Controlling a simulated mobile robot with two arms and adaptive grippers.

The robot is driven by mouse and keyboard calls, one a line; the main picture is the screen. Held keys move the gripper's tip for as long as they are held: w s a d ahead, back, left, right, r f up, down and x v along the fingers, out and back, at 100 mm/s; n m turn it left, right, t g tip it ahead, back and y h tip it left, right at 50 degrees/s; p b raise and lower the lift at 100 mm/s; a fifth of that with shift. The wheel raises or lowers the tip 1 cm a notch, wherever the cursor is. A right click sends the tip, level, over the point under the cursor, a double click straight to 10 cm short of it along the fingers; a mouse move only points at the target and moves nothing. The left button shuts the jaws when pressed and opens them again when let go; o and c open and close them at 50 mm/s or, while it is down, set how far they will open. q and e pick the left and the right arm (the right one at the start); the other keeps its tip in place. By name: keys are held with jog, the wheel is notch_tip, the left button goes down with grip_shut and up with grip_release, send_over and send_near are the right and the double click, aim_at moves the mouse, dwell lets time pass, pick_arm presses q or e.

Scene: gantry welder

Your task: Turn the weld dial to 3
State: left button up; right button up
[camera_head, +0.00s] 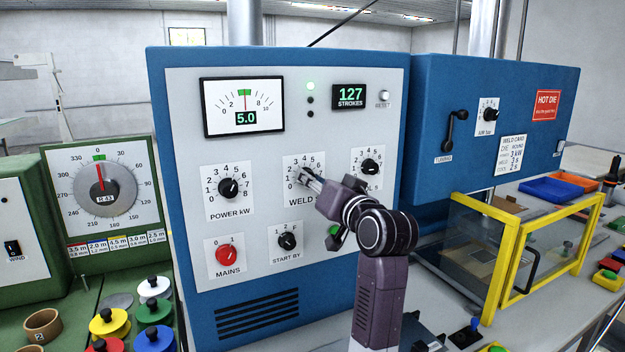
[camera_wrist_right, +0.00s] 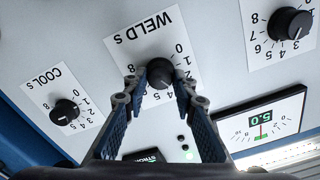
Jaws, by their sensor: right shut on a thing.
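The weld dial is a black round knob on a white plate marked "WELD s" (camera_head: 291,199), on the front of the blue cabinet. In the head view my right gripper (camera_head: 306,176) reaches it from the lower right and hides most of the knob. In the right wrist view, which is turned over, the weld dial (camera_wrist_right: 160,73) sits between the tips of my right gripper (camera_wrist_right: 160,92), which is shut on it. The numbers 0, 1 and 2 show beside a finger; others are hidden. I cannot tell which number its pointer faces. My left gripper is not in view.
The power dial (camera_head: 228,188) is left of the weld dial, and the cool dial (camera_head: 370,166) is to its right. The start-by knob (camera_head: 287,240) and red mains knob (camera_head: 227,254) are below. A yellow-framed guard (camera_head: 508,265) stands at the right.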

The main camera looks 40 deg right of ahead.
jog(key=o, duration=1.2)
jog(key=shift+c, duration=0.2)
jog(key=v, duration=0.7)
jog(key=shift+s, duration=0.25)
jog(key=shift+a, duration=0.1)
